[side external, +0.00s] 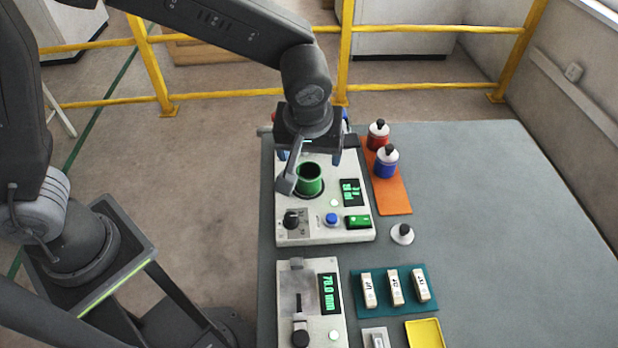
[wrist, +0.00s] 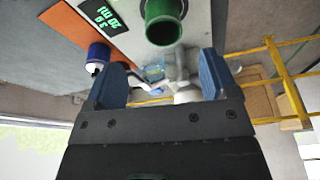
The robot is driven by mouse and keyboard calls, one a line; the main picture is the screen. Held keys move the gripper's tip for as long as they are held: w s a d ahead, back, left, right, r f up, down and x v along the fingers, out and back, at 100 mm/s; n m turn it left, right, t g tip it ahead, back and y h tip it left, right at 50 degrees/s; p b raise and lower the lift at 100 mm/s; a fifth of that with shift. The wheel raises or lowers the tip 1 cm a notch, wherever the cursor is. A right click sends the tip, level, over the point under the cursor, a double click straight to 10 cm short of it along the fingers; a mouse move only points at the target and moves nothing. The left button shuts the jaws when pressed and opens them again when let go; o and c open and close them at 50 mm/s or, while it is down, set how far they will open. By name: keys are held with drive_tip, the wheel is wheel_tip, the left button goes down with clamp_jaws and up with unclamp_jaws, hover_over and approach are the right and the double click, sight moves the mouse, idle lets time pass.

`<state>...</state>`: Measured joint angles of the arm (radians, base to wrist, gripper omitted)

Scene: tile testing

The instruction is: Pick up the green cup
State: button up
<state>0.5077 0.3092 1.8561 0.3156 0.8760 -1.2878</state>
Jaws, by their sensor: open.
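The green cup (side external: 309,180) stands upright on the white machine (side external: 325,237) with a green display, near the table's left edge. In the wrist view the green cup (wrist: 164,24) is at the top centre, beyond my fingertips. My gripper (side external: 309,150) is just above and behind the cup in the side view. In the wrist view its two blue-padded fingers (wrist: 165,80) are wide apart with no cup between them. The far side of the cup's base is hidden.
Red and blue bottles (side external: 386,162) stand on an orange mat (side external: 393,198) right of the machine. A white-based, black-knobbed piece (side external: 402,233) sits nearby. A second device (side external: 311,311), a teal mat (side external: 376,308) with 3 blocks and a yellow tray (side external: 425,334) are in front. The table's right side is clear.

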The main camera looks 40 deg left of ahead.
sight(310, 175)
drive_tip(key=x, duration=1)
drive_tip(key=shift+a, duration=0.2)
drive_tip(key=shift+c, duration=0.3)
drive_tip(key=c, duration=1)
